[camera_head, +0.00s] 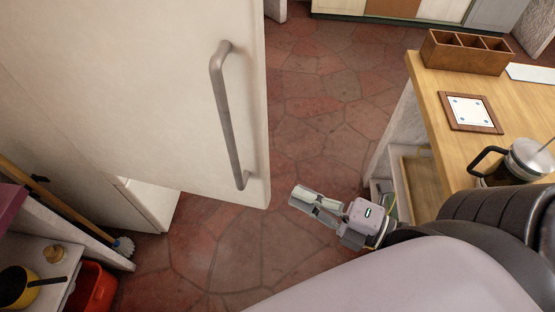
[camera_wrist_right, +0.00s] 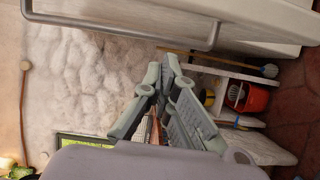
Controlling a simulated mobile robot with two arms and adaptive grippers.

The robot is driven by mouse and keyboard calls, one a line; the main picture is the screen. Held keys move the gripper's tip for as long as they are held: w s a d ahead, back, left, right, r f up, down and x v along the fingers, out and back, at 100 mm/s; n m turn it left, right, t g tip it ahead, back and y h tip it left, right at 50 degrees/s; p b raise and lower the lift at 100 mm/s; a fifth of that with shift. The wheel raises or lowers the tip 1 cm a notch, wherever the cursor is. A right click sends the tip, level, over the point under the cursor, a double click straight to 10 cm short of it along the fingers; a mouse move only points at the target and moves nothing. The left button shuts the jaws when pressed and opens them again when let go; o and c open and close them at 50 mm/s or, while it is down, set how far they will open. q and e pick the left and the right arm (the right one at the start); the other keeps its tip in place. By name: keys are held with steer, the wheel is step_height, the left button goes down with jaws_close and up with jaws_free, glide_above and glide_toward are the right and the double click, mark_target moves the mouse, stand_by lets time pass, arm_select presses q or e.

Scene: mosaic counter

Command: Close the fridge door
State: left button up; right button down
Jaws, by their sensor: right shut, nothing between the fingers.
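The cream fridge door (camera_head: 160,90) fills the upper left of the head view, with a long grey vertical handle (camera_head: 228,125) near its free edge. The door stands out from a white body (camera_head: 145,200) seen below it; how wide it is open I cannot tell. My right gripper (camera_head: 305,198) is right of the door's lower corner, apart from door and handle, shut and empty. In the right wrist view my closed fingers (camera_wrist_right: 165,75) show in the middle, with the handle (camera_wrist_right: 130,28) and door (camera_wrist_right: 265,18) above them. My left gripper is not in view.
A wooden counter (camera_head: 455,85) on the right holds a wooden box (camera_head: 465,52), a framed tile (camera_head: 468,111) and a glass press pot (camera_head: 525,160). A red bucket (camera_head: 92,290) and a broom (camera_head: 70,210) are at lower left. The stone floor (camera_head: 320,110) between is clear.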

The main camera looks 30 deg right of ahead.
mark_target(263, 159)
steer(key=shift+n, duration=0.3)
steer(key=shift+w+a+r+p, duration=0.3)
steer(key=shift+w+a+p, duration=0.5)
steer(key=shift+w, duration=1)
steer(key=shift+w+a+r+p, duration=0.25)
steer(key=shift+w+a+p, duration=0.15)
steer(key=shift+w+p, duration=1.1)
steer(key=shift+w+a+r+p, duration=0.3)
steer(key=shift+w+a+p, duration=0.4)
steer(key=shift+w, duration=1.35)
steer(key=shift+d, duration=0.15)
